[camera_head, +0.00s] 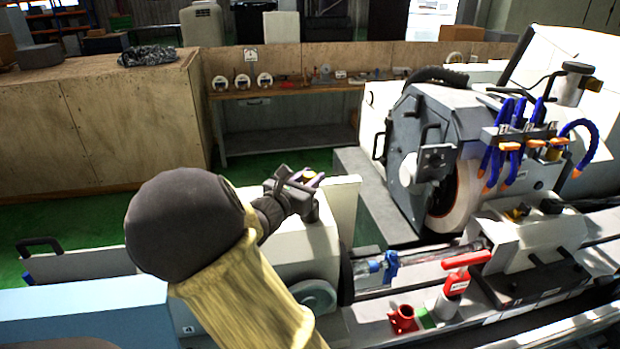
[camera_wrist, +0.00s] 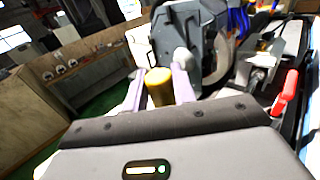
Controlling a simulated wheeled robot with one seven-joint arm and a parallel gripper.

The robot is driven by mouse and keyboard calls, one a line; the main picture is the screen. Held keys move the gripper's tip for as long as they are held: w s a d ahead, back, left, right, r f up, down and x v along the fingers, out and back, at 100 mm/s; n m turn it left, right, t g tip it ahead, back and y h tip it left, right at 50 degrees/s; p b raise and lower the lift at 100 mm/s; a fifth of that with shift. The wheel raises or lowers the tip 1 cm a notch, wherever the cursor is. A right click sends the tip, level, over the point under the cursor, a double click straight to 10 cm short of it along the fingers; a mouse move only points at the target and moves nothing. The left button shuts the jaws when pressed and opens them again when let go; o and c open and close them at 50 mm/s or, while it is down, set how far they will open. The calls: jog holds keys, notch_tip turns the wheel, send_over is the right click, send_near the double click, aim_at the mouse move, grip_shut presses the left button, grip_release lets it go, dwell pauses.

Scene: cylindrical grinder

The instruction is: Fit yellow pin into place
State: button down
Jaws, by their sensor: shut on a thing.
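The yellow pin (camera_wrist: 160,86) is a short gold-yellow cylinder between the two pale purple fingers of my gripper (camera_wrist: 162,90) in the wrist view. My gripper is shut on it. In the head view my gripper (camera_head: 307,180) is above the white machine housing at the left end of the grinder, and only a small yellow spot of the pin shows between the fingers. The grinding wheel (camera_head: 455,197) in its grey guard (camera_head: 425,130) lies to the right of my gripper. I cannot make out the place that takes the pin.
Blue coolant hoses (camera_head: 510,130) stand by the wheel. A wooden cabinet (camera_head: 110,125) and a bench (camera_head: 285,90) are behind.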

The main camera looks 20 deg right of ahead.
jog(key=shift+f+b, duration=1.15)
jog(key=shift+f, duration=0.25)
jog(key=c, duration=1.1)
grip_release()
jog(key=b+v, duration=0.3)
jog(key=v, duration=0.9)
